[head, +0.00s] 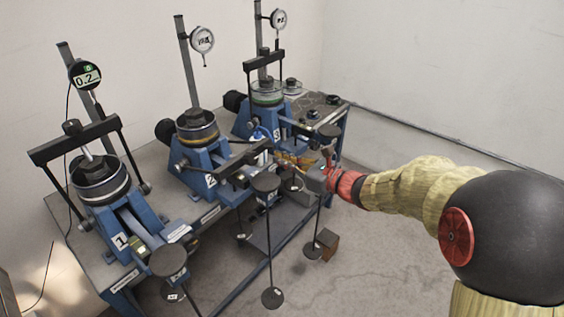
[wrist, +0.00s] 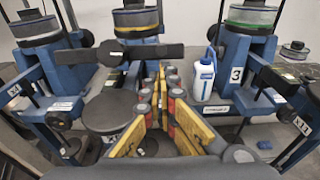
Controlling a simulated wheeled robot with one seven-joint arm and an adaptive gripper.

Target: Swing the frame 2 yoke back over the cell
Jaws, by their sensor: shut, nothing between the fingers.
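Frame 2, the middle blue lever frame (head: 205,165), has its round cell (head: 198,130) uncovered, with a black knob on top. The cell also shows in the wrist view (wrist: 135,18). The frame 2 yoke, a black crossbar (head: 240,164), is swung down in front of the cell; in the wrist view the bar (wrist: 130,54) lies across, just beyond my fingers. My gripper (head: 288,159) is in front and to the right of the yoke. Its yellow fingers with red-and-grey joints (wrist: 160,88) are shut and empty. I cannot tell whether they touch the bar.
Frame 1 (head: 120,205) and frame 3 (head: 262,122) have yokes standing over their cells. A white wash bottle (wrist: 204,75) stands between frames 2 and 3. A dial gauge (head: 202,40) hangs above cell 2. Weight hangers (head: 266,183) stand along the bench's front.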

